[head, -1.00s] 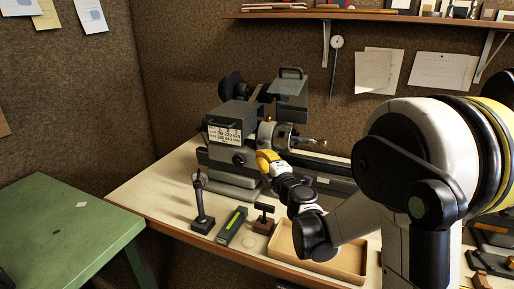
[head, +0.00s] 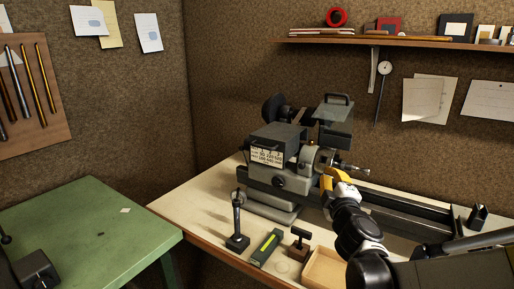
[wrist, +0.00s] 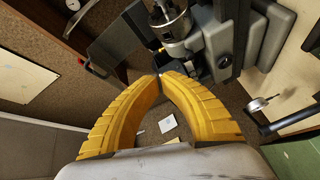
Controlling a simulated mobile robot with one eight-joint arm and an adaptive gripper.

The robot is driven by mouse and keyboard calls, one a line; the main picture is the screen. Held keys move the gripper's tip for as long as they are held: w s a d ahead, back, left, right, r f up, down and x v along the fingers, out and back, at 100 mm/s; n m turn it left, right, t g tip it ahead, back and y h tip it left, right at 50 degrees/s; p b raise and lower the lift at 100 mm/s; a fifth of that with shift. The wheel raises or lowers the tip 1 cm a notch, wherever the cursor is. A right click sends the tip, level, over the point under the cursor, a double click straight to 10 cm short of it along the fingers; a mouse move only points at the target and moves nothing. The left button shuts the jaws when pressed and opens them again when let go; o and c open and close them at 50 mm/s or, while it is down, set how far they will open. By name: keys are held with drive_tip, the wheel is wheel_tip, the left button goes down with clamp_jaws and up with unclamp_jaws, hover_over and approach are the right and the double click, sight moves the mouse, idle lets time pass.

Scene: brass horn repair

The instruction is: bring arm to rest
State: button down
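My gripper (head: 328,180) is in front of the small grey lathe (head: 290,160) on the bench, just below its chuck in the head view. Whether it touches the lathe cannot be told from there. In the wrist view its two yellow ribbed fingers (wrist: 160,77) curve together and their tips meet, with nothing between them. The metal chuck (wrist: 172,35) shows beyond the tips. My arm reaches in from the lower right of the head view.
A dial stand (head: 238,222), a green-topped block (head: 267,247), a small T-handled tool (head: 300,241) and a shallow wooden tray (head: 322,268) line the bench front. A green table (head: 90,225) stands left. A shelf (head: 420,42) hangs on the wall above.

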drive_tip(key=s+d+m+g+h, duration=0.3)
drive_tip(key=s+m, duration=0.3)
drive_tip(key=s, duration=0.1)
drive_tip(key=s+a+f+m+g+y, duration=0.1)
drive_tip(key=s+a+f+m+g, duration=0.1)
drive_tip(key=s, duration=0.5)
drive_tip(key=s+a+f+m+g+y, duration=0.2)
drive_tip(key=s+f, duration=0.3)
drive_tip(key=s, duration=0.3)
drive_tip(key=s+a+f+m+g+y, duration=0.1)
drive_tip(key=s+a+f+m+g, duration=0.2)
drive_tip(key=s, duration=0.4)
drive_tip(key=shift+s+a+f+g+y, duration=0.2)
drive_tip(key=shift+a+f+g+y, duration=0.1)
drive_tip(key=shift+a+f+g, duration=0.3)
